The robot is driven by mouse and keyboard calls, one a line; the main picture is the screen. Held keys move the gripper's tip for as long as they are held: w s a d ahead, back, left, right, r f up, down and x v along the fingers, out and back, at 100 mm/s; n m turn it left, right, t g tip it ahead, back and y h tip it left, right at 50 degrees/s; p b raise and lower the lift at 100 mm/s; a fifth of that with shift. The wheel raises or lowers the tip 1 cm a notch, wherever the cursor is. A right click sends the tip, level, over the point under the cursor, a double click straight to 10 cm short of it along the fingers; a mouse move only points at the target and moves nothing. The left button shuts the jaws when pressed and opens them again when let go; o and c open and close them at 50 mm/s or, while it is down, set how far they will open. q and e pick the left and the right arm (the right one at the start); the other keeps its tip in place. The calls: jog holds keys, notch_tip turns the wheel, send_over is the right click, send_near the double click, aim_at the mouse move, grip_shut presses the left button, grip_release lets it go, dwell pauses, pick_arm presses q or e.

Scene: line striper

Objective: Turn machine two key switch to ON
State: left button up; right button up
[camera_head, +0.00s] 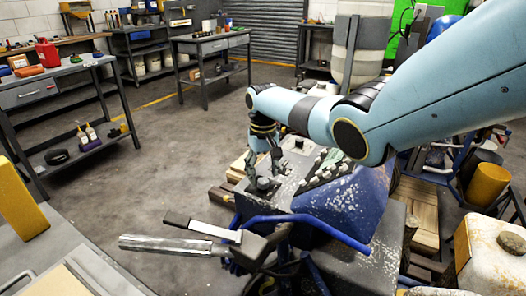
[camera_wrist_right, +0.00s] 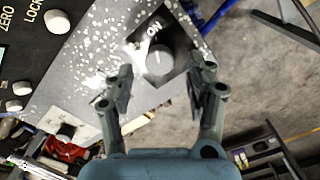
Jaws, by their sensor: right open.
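The key switch (camera_wrist_right: 158,60) is a round grey knob on a dark square plate lettered ON, at the corner of a paint-speckled grey panel. In the right wrist view it lies ahead of and between the fingers of my right gripper (camera_wrist_right: 157,90). That gripper is open and empty, its fingertips apart from the knob as far as I can see. In the head view, my right gripper (camera_head: 264,168) points down over the panel of the blue machine (camera_head: 345,205) and hides the switch area. My left gripper is not in view.
A black panel (camera_wrist_right: 30,45) with white knobs, lettered ZERO and LOCK, is beside the switch. A handlebar with a grey grip (camera_head: 165,244) juts left from the machine. Workbenches (camera_head: 60,90) stand at the upper left. Open floor lies left of the machine.

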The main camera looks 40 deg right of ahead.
aim_at(263, 181)
notch_tip(263, 181, up, 10)
jog(key=shift+f, duration=0.25)
jog(key=shift+s+f, duration=0.1)
dwell(0.5)
